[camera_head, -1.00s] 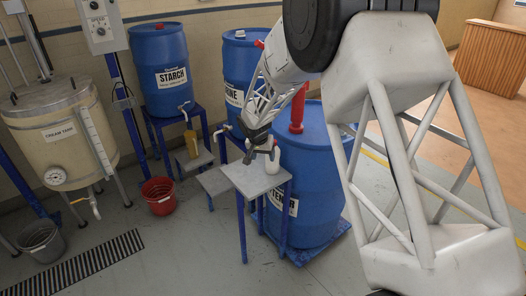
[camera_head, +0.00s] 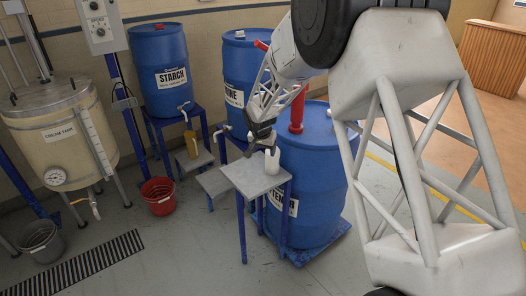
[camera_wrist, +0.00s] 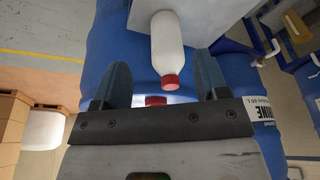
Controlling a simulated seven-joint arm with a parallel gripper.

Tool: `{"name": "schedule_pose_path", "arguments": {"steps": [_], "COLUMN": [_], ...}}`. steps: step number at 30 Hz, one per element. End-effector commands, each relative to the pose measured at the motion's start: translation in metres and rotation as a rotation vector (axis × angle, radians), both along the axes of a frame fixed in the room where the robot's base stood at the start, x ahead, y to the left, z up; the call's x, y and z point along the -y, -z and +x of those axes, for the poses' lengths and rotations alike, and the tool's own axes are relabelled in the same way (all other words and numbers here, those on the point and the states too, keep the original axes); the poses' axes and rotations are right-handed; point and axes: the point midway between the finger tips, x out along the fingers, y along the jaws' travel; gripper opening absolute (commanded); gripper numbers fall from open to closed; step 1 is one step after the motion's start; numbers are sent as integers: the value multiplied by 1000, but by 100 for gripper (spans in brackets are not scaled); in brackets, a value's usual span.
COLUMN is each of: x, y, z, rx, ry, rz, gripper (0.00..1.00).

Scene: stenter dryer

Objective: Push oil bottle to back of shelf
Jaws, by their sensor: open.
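A white bottle with a red cap (camera_wrist: 167,45) stands upright on a small grey-topped table (camera_head: 246,175); it also shows in the head view (camera_head: 272,160). I see no label that marks it as the oil bottle. An amber bottle (camera_head: 191,144) stands on a lower shelf (camera_head: 197,162) under the starch barrel. My gripper (camera_wrist: 163,80) is open and empty, close beside the white bottle's top, with the red cap between the fingertips in the wrist view. In the head view my gripper (camera_head: 259,139) partly hides the bottle; whether they touch is unclear.
A blue barrel (camera_head: 318,160) with a red fitting (camera_head: 297,110) stands right behind the table. More blue barrels (camera_head: 162,62) stand on blue stands at the back. A cream tank (camera_head: 60,135) and a red bucket (camera_head: 159,196) are at left. The floor in front is clear.

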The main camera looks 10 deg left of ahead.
Motion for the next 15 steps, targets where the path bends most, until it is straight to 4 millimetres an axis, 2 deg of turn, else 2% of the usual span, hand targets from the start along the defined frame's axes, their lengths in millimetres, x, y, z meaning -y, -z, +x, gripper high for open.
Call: {"name": "schedule_pose_path", "arguments": {"steps": [15], "x": [11], "y": [1], "z": [56], "rx": [0], "ry": [2], "rz": [1], "gripper": [68]}}
